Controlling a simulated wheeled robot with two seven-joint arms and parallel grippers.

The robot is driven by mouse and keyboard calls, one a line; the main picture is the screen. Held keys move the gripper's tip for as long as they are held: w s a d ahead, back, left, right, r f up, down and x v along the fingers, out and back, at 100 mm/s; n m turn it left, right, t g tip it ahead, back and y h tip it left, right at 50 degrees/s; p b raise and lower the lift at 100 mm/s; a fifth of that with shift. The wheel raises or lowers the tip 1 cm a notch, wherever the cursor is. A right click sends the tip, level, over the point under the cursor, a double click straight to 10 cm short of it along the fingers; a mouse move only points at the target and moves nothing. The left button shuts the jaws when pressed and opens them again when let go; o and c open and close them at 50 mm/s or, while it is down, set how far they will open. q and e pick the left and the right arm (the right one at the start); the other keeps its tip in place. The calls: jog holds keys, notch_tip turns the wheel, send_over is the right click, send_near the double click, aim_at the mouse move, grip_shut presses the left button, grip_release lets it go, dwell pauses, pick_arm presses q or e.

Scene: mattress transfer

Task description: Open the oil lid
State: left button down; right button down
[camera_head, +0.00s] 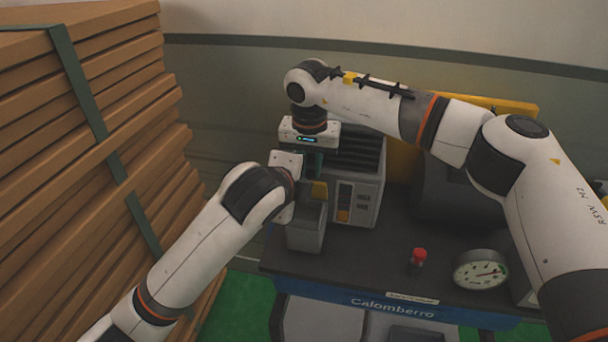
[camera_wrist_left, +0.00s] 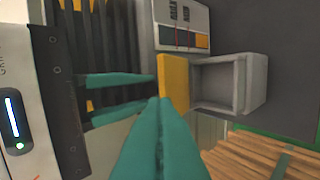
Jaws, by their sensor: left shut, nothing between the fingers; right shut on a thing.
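The oil lid is a yellow flap (camera_head: 319,190) on a grey box-shaped container (camera_head: 305,232) at the front of the grey machine. In the left wrist view the yellow lid (camera_wrist_left: 173,82) stands at the edge of the container (camera_wrist_left: 250,83), whose hollow inside shows. My right gripper (camera_head: 315,163) reaches down from above and is shut on the lid; its teal fingers (camera_wrist_left: 125,95) meet the lid's far side. The exact contact is partly hidden. My left gripper (camera_wrist_left: 160,100) is shut and empty, its tips close beside the lid's edge. In the head view its fingers are hard to make out.
A tall stack of strapped brown boards (camera_head: 80,130) fills the left side. On the dark bench (camera_head: 390,260) are a red button (camera_head: 419,254) and a round gauge (camera_head: 480,270). The machine's dark ribbed part (camera_head: 360,150) stands behind the grippers.

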aim_at(309, 175)
pick_arm(q)
jog(key=shift+w+d+f, duration=0.2)
jog(key=shift+w+d, duration=0.05)
jog(key=shift+w, duration=0.3)
jog(key=shift+w+d+f, duration=0.2)
jog(key=shift+w+d, duration=0.1)
jog(key=shift+w, duration=0.25)
jog(key=shift+w+d+f, duration=0.2)
jog(key=shift+w+d, duration=0.05)
jog(key=shift+w, duration=0.3)
pick_arm(e)
jog(key=shift+w+d+r, duration=0.1)
jog(key=shift+w, duration=0.05)
